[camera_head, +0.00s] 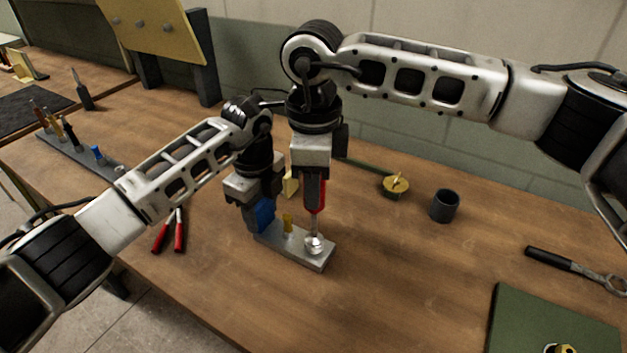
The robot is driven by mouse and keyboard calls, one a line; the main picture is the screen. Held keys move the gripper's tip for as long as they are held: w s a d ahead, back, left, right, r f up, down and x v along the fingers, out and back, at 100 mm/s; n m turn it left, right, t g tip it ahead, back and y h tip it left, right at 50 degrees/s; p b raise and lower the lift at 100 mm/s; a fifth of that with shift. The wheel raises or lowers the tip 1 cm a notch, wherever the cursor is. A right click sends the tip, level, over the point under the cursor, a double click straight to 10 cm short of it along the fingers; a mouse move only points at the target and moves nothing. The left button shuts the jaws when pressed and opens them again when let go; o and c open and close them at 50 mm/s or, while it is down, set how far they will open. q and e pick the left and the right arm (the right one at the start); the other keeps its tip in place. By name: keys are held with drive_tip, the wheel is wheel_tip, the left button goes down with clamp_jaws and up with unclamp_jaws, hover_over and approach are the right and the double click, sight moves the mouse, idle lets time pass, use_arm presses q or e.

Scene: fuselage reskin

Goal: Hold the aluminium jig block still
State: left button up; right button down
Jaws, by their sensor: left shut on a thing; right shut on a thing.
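The aluminium jig block (318,262) is a flat grey bar lying on the workbench at the centre. A blue upright piece (263,214) stands at its left end. My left gripper (255,212) is shut at this end, around the blue piece; its fingers partly hide it. A brass-coloured pin (288,223) stands up from the bar. My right gripper (313,177) is shut on a red-handled tool (314,196), held upright. Its thin shaft reaches down to a round silver piece (313,244) on the bar's right part.
Red-handled pliers (179,233) lie left of the bar. A dark cup (445,206) and a brass-topped round piece (395,186) stand to the right. A wrench (570,265) and a green mat (540,320) lie at far right. A tool rack (85,152) is at left.

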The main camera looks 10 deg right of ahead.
drive_tip(key=shift+r, duration=0.1)
idle(0.4)
drive_tip(key=shift+r, duration=0.9)
drive_tip(key=n, duration=0.4)
drive_tip(key=shift+n, duration=0.3)
drive_tip(key=n, duration=1.9)
drive_tip(key=shift+f, duration=0.9)
